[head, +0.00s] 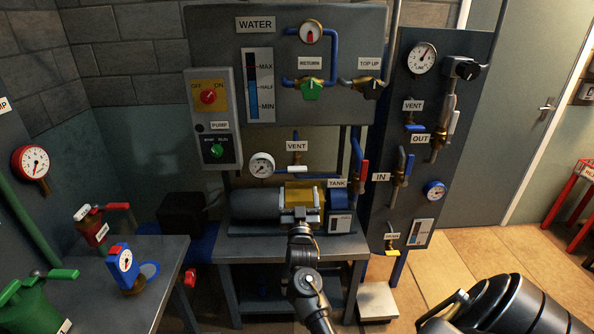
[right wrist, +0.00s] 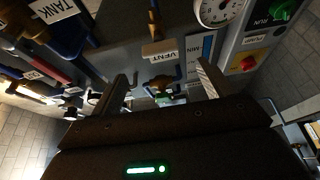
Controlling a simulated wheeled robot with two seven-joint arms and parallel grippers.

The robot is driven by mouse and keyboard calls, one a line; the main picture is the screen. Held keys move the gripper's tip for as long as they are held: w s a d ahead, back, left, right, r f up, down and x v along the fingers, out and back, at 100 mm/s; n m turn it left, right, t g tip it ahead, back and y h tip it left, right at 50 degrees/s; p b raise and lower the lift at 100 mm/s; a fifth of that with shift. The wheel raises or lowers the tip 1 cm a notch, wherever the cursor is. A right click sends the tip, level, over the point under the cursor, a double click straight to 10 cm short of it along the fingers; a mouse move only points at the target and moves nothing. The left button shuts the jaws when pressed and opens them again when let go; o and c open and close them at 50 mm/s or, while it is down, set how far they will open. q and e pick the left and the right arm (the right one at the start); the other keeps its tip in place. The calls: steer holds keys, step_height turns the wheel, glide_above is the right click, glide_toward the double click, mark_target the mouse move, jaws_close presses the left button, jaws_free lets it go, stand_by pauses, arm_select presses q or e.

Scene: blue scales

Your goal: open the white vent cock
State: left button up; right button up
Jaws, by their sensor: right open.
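My left gripper is not in view.
A round gauge (head: 262,164) is close to the left of the cock, and a blue pipe with a red lever (head: 364,174) to its right. The green RETURN valve (head: 311,90) is above. Another VENT cock, blue (head: 414,128), is on the right panel.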

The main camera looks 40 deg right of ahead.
mark_target(297, 168)
steer(key=p+x, duration=0.2)
steer(key=x, duration=0.8)
steer(key=shift+w, duration=0.1)
steer(key=c, duration=1)
